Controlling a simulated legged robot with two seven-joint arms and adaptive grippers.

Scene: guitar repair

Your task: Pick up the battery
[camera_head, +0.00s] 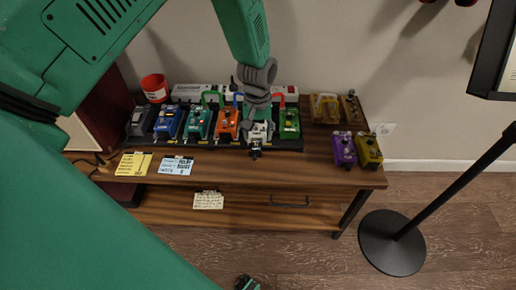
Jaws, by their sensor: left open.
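My left arm comes in from the left and reaches down over the pedal row on the wooden bench. Its left gripper (257,121) is small and partly hidden below the grey wrist, right above a white pedal (258,133). It is open, with nothing visible held in it. I cannot make out the battery for certain. A small dark object (255,153) sits at the front of the white pedal, but it is too small to identify.
Blue (168,122), teal (199,122), orange (227,124) and green (289,123) pedals stand in the row. Purple (343,149) and yellow (368,150) pedals, a wooden box (325,107) and a red cup (155,88) share the bench (300,166). A stand base (392,243) is on the floor.

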